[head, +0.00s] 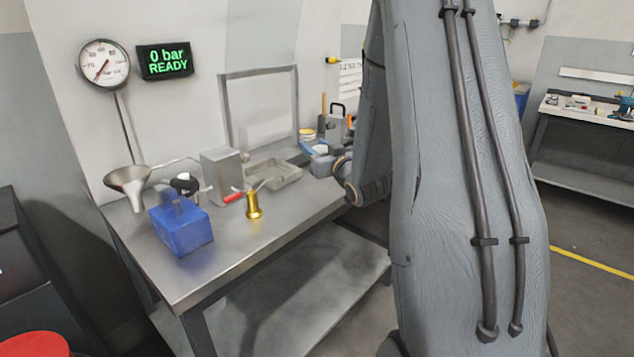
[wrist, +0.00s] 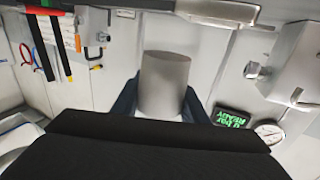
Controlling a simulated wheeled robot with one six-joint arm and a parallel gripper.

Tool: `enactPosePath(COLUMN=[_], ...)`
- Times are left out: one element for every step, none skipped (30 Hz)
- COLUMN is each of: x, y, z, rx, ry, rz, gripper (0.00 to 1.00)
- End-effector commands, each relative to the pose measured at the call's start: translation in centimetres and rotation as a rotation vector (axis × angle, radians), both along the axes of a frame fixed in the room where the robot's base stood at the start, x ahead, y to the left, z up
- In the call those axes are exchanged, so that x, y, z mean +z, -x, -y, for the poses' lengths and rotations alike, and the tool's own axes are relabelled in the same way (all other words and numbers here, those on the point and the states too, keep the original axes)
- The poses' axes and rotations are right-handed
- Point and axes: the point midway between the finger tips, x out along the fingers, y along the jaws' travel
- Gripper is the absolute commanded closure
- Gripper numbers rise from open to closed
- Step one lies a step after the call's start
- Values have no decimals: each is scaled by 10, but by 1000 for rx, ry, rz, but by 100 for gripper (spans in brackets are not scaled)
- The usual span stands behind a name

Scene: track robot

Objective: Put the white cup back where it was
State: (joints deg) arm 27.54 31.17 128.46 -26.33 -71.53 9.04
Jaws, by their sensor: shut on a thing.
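The white cup (wrist: 163,82) looks like a plain pale-grey cylinder in the wrist view, with a lighter strip at its lower edge. My gripper (wrist: 159,106) is shut on it, with a dark blue finger on each side. In the head view my gripper (head: 314,150) is small, at the back right of the metal bench (head: 290,222), beside my large grey arm. I cannot make out the cup clearly there. Whether the cup touches a surface cannot be told.
A blue block (head: 181,228), a brass piece (head: 254,206), a funnel (head: 128,182), a grey box (head: 222,176) and a shallow tray (head: 275,174) occupy the bench. A metal frame (head: 226,115) stands behind. The bench's front right is clear. A display (head: 165,61) reads "0 bar READY".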

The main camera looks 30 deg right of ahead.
Motion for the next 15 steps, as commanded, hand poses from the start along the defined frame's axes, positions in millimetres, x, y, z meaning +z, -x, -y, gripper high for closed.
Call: enactPosePath(x=[-10,-14,-19,-23,-25,-28,-29,-31,-34,-37,-40,-46,-51,-55,-60], y=[0,0,0,0,0,0,0,0,0,0,0,0,0,0,0], z=[0,0,0,0,0,0,0,-1,-1,-1,-1,-1,-1,-1,-1], rx=[0,1,1,1,1,1,1,1,1,2,2,2,2,2,2], ry=[-1,-1,-1,-1,-1,0,0,0,0,0,0,0,0,-1,-1], rz=[-3,-3,-2,-2,-1,0,0,-1,-1,-1,-1,-2,-3,-2,-2], gripper=[82,82,82,82,82,82,82,82,82,82,82,82,82,82,82])
